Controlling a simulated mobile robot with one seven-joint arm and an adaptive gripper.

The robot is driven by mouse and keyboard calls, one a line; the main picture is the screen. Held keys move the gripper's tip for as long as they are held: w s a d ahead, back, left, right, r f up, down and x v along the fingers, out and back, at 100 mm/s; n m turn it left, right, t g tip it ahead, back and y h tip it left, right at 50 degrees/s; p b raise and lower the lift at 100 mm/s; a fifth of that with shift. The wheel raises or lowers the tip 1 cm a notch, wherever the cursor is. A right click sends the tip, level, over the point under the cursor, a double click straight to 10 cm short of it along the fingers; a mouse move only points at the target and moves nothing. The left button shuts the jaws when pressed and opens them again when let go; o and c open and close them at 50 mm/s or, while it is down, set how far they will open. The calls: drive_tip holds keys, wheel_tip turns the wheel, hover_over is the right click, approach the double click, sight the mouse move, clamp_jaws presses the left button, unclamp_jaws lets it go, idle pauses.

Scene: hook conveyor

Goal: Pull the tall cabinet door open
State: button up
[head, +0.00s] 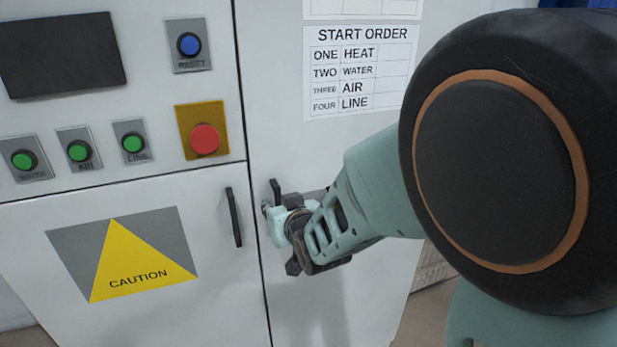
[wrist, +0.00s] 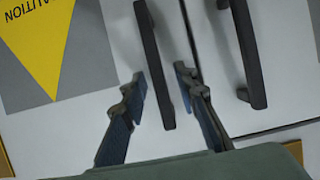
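The tall cabinet door (head: 278,110) is the light grey panel on the right in the head view and looks closed, flush with the panels beside it. Its black bar handle (head: 276,191) is near its left edge, partly hidden by my gripper (head: 287,218). In the wrist view the handle (wrist: 150,45) runs down between the two fingers of my gripper (wrist: 160,80). The fingers are open, one on each side of the handle, with a visible gap on both sides. I cannot tell how deep the handle sits between them.
A second black handle (head: 234,217) is on the lower left door (head: 60,315), close beside my gripper, and also in the wrist view (wrist: 246,55). Above are green buttons (head: 79,151), a blue button (head: 189,44) and a red button (head: 204,139). My arm covers much of the right side.

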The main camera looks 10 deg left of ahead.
drive_tip(key=shift+c, duration=0.7)
clamp_jaws()
drive_tip(key=shift+s, duration=0.1)
